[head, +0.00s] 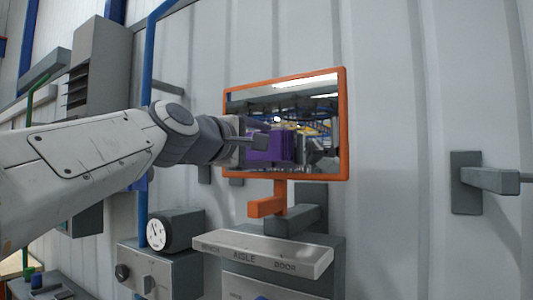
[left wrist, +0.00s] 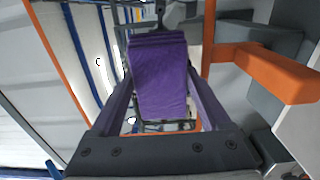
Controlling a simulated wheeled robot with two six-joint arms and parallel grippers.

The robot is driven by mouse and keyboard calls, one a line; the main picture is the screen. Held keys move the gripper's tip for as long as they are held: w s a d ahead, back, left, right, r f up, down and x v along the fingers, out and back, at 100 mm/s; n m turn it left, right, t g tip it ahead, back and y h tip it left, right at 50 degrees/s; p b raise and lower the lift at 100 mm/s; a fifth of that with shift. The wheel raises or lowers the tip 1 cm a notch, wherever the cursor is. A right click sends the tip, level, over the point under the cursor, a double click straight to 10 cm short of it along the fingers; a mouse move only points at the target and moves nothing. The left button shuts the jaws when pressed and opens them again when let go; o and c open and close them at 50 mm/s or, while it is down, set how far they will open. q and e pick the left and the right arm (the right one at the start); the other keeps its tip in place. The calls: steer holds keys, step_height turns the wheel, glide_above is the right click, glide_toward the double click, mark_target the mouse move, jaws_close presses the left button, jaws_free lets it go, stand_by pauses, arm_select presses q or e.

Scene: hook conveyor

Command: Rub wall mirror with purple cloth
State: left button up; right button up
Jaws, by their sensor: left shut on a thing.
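The wall mirror (head: 322,112) has an orange frame and hangs on the pale panelled wall in the middle of the head view. My left gripper (head: 258,143) is at the lower left part of the glass. It is shut on the purple cloth (head: 265,153), a folded block that shows between the two fingers in the left wrist view (left wrist: 160,85). The cloth is close against the glass, and its reflection blends with it, so I cannot tell whether they touch. My right gripper is not in view.
An orange bracket (head: 267,207) stands out below the mirror. Under it are a grey sign plate (head: 262,253) and a box with a round gauge (head: 162,230). A grey arm-like fixture (head: 489,180) sticks out at the right. The wall between is clear.

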mark_target(278, 133)
arm_select(q)
steer(key=shift+w+a+r+p, duration=0.55)
steer(key=shift+w+a+r, duration=0.65)
steer(key=shift+a, duration=0.45)
steer(key=s+d+p, duration=0.1)
steer(key=d, duration=0.1)
steer(key=s+d+p, duration=0.1)
steer(key=s+d, duration=0.2)
steer(key=shift+s+d+f+p, duration=0.1)
steer(key=shift+d+f+p, duration=0.05)
steer(key=shift+d+p, duration=0.2)
steer(key=shift+s+d+p, duration=0.15)
steer(key=shift+d+p, duration=0.1)
steer(key=shift+p, duration=0.3)
steer(key=shift+s+d+p, duration=0.5)
steer(key=shift+d+p, duration=0.15)
steer(key=shift+s+d, duration=0.35)
steer(key=shift+d, duration=0.1)
